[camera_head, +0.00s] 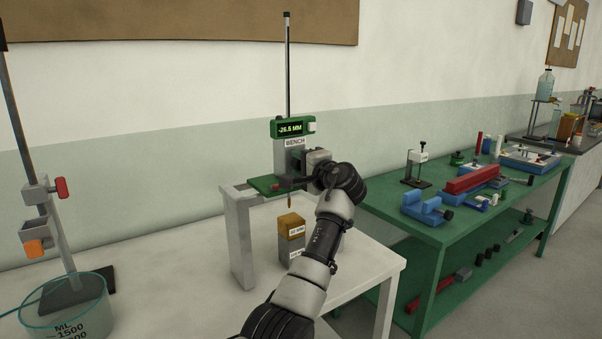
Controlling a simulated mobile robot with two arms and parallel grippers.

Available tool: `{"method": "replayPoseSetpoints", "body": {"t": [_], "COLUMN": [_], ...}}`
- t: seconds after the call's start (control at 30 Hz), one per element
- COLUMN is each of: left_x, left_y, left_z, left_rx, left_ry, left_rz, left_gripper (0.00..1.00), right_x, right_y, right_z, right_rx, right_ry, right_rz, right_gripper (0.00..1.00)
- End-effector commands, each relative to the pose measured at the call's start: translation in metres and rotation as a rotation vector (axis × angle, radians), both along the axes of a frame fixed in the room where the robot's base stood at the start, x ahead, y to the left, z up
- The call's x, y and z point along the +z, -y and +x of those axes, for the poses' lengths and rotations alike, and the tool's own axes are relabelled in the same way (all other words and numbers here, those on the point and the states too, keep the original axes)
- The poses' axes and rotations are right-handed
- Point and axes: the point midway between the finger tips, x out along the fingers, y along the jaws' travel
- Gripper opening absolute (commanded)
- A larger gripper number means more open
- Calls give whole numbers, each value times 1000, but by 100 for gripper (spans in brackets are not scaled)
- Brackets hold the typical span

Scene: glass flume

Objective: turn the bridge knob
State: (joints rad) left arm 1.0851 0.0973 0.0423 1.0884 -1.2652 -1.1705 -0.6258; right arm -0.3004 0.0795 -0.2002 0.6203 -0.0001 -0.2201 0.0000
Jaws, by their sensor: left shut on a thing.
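The height gauge stands on a pale bridge (240,235) at the centre. Its green display (291,127) reads -26.5 MM, above a grey body labelled BENCH (293,143) and a tall dark rod (288,65). A green plate (265,185) lies at the bridge's top, and a small brass tip (290,201) hangs below. My left gripper (318,176) is at the right side of the gauge, below a grey block (316,157). It is shut on what seems to be the bridge knob, which the dark fingers hide. My right gripper is out of view.
A brass-topped grey block (292,224) stands under the tip. A stand (45,210) and glass beaker (68,312) are at the left. A green bench (440,228) with blue and red fixtures is at the right. The pale table front is fairly clear.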

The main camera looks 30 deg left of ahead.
Motion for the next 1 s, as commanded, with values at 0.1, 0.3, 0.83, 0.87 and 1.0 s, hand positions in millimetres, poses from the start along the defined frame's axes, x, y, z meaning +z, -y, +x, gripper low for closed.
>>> {"method": "replayPoseSetpoints", "body": {"t": [0.1, 0.3, 0.83, 0.87, 1.0], "left_x": [-6, -7, -7, -7, -7], "left_y": [0, 0, 1, 1, 1], "left_z": [0, 0, 1, 1, 2], "left_rx": [1, 2, 2, 2, 3], "left_ry": [101, 271, 581, 589, 617], "left_rz": [-44, -116, -246, -250, -262], "left_gripper": [17, 17, 17, 17, 17], "right_x": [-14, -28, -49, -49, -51], "right_y": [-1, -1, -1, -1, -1], "right_z": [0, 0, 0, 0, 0], "right_rx": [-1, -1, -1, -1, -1], "right_ry": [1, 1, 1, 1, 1], "right_rz": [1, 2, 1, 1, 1], "right_gripper": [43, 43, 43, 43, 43]}}
